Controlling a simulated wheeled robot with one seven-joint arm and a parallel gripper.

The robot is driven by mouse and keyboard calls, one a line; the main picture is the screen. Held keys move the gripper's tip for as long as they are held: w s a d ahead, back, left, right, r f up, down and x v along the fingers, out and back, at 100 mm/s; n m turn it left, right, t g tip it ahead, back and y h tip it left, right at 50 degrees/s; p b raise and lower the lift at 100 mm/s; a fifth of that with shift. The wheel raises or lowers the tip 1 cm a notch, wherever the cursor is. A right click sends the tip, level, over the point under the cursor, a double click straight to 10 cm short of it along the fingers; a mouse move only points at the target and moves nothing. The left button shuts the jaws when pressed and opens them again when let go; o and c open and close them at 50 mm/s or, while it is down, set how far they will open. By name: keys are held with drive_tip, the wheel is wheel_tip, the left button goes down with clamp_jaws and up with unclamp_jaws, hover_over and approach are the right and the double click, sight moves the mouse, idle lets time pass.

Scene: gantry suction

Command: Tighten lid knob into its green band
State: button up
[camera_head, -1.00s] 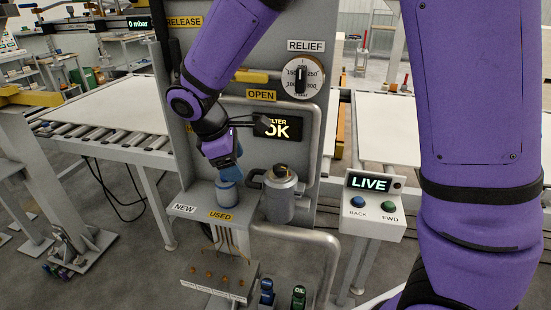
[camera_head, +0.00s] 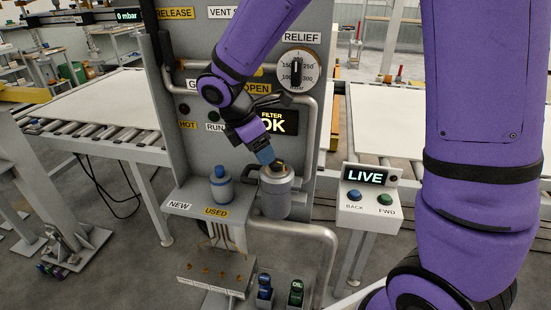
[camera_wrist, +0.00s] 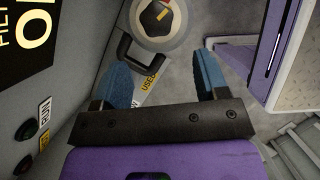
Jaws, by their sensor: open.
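I cannot make out a green band. My gripper (camera_head: 266,155) is just up and left of the knob in the head view. The wrist view shows its blue fingers (camera_wrist: 165,80) wide apart with nothing between them; the knob lies beyond them.
The panel (camera_head: 200,150) with the FILTER OK display is close behind. A LIVE button box (camera_head: 368,200) stands right.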

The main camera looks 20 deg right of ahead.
sight(277, 161)
drive_tip(key=d, duration=0.3)
drive_tip(key=shift+f, duration=0.35)
drive_tip(key=shift+x, duration=2.05)
drive_tip(key=shift+w+a, duration=0.1)
drive_tip(key=shift+w, duration=0.05)
